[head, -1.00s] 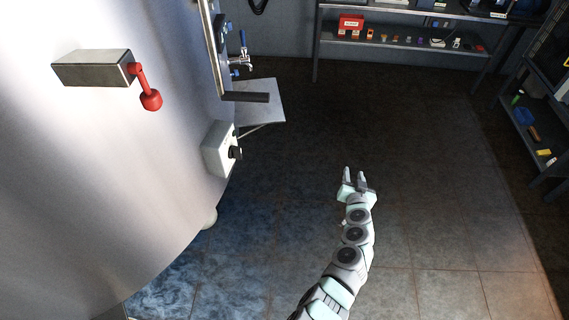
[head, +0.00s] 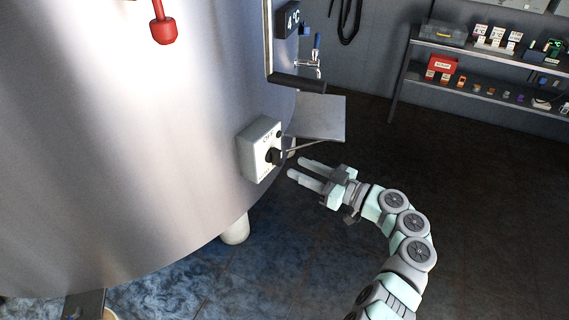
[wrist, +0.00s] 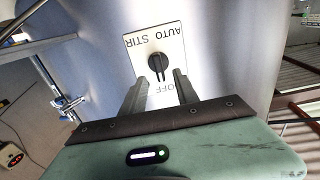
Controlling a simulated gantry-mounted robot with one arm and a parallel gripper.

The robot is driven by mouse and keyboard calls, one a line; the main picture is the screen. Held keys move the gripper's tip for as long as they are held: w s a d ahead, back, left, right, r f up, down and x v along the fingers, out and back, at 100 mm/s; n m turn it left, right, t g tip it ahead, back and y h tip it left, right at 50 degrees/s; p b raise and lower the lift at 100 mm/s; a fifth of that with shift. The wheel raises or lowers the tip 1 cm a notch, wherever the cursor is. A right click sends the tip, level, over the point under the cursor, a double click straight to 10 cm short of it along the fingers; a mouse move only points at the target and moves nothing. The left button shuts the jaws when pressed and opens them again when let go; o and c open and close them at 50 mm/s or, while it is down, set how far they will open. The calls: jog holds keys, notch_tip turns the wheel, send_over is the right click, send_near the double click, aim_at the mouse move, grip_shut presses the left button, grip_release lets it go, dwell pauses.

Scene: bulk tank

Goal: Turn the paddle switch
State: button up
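The paddle switch is a black knob (head: 273,156) on a pale switch box (head: 258,148) fixed to the side of the steel tank.
The steel tank (head: 130,150) fills the left. A small shelf plate (head: 320,117) and a tap (head: 312,64) stand out above the switch box. A red-ended lever (head: 163,30) hangs at the top. A rack of shelves (head: 480,85) stands at the back right. Dark floor is clear between.

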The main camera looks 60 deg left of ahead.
aim_at(281, 160)
jog(key=b+x, duration=0.1)
jog(key=x, duration=0.5)
jog(key=shift+a, duration=0.2)
grip_shut()
dwell(0.4)
